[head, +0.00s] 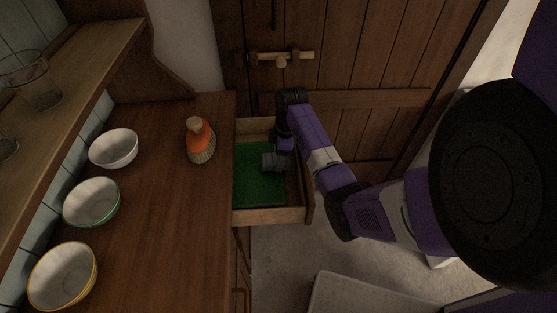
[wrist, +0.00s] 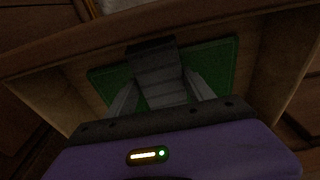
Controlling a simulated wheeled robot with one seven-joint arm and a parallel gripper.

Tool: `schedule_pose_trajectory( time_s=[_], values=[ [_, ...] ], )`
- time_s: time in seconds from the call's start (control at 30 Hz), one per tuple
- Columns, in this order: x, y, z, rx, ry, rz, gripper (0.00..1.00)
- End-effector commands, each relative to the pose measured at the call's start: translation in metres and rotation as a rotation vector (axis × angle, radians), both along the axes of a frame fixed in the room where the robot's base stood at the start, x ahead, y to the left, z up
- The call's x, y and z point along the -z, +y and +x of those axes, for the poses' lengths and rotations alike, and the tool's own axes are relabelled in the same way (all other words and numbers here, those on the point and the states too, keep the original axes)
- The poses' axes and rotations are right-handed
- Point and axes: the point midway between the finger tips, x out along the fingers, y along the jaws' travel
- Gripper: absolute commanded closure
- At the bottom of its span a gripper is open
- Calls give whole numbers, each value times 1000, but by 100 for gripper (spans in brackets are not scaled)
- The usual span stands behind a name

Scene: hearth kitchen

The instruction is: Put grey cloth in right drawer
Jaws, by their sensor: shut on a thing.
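The drawer (head: 262,216) is pulled open at the right side of the wooden counter, with a green lining (head: 257,190) on its floor. My gripper (head: 283,160) is inside the drawer's outline, over the lining. It is shut on the grey cloth (head: 270,162). In the wrist view the cloth (wrist: 160,82) looks ridged and lies between the two fingers, with the green lining (wrist: 222,65) behind it. I cannot tell whether the cloth touches the drawer floor.
An orange brush (head: 200,138) stands on the counter (head: 165,230) near the drawer. A white bowl (head: 114,148), a green-rimmed bowl (head: 91,203) and a yellow-rimmed bowl (head: 63,277) line the left side. A wooden door (head: 350,65) is behind the drawer.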

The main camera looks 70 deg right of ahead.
Motion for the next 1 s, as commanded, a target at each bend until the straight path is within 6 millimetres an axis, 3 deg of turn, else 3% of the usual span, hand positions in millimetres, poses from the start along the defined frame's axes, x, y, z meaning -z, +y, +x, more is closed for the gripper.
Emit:
schedule_pose_trajectory(
  time_s=[0.17, 0.97, 1.0],
  values=[
    [17, 0, 0, 0, 0, 0, 77],
    [29, 0, 0, -1, 0, 0, 77],
    [29, 0, 0, -1, 0, 0, 33]
  ],
)
